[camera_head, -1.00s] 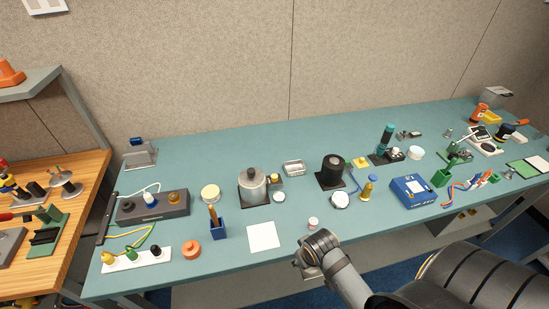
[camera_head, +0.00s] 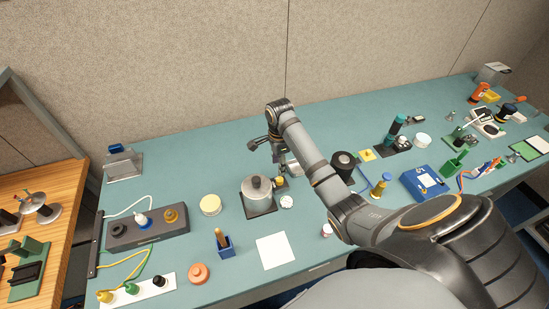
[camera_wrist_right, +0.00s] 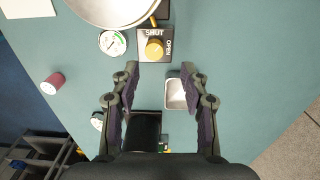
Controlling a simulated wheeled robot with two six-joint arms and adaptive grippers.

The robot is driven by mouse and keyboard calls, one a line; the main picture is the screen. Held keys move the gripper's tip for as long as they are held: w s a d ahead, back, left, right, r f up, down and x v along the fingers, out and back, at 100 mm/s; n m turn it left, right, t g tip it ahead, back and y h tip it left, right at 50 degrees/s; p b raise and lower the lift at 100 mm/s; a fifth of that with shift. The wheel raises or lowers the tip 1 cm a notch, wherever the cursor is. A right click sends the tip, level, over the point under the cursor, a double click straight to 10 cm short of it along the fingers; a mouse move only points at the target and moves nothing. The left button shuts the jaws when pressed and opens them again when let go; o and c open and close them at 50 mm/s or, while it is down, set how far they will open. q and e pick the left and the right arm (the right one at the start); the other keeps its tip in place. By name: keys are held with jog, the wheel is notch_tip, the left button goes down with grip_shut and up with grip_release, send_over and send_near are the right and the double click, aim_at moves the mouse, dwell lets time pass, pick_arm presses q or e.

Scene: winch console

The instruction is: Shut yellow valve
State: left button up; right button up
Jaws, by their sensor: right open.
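The yellow valve is a small yellow knob (camera_wrist_right: 154,48) on a dark plate marked SHUT and OPEN in the right wrist view. SHUT is above the knob and OPEN to its right; I cannot tell clearly where the knob points. In the head view the yellow valve (camera_head: 280,182) sits beside the grey pot (camera_head: 257,190), partly hidden. My right gripper (camera_wrist_right: 158,74) is open and empty, its fingertips apart on either side below the knob in the picture. In the head view the right gripper (camera_head: 265,153) is above the teal bench behind the pot. My left gripper is not in view.
A round gauge (camera_wrist_right: 112,43) is left of the valve plate. A metal tray (camera_wrist_right: 178,94) lies below the right fingertip in the wrist view. A black cylinder (camera_head: 343,163) stands right of my forearm.

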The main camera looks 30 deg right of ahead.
aim_at(280, 179)
jog(key=shift+s+r, duration=0.15)
jog(key=shift+s, duration=0.6)
jog(key=shift+f+b, duration=0.6)
jog(key=shift+b, duration=0.45)
jog(key=f+b, duration=0.2)
jog(key=b, duration=0.1)
jog(key=f+b, duration=0.1)
jog(key=shift+w+f+b, duration=0.2)
jog(key=shift+w+b, duration=0.1)
jog(key=shift+b, duration=0.05)
jog(key=shift+s+f+p, duration=0.15)
jog(key=shift+f+p, duration=0.35)
jog(key=shift+p, duration=0.25)
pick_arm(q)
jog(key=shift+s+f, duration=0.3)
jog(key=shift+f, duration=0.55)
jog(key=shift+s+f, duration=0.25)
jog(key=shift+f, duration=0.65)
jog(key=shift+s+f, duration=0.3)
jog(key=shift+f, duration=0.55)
pick_arm(e)
jog(key=shift+f, duration=0.65)
jog(key=shift+c, duration=0.5)
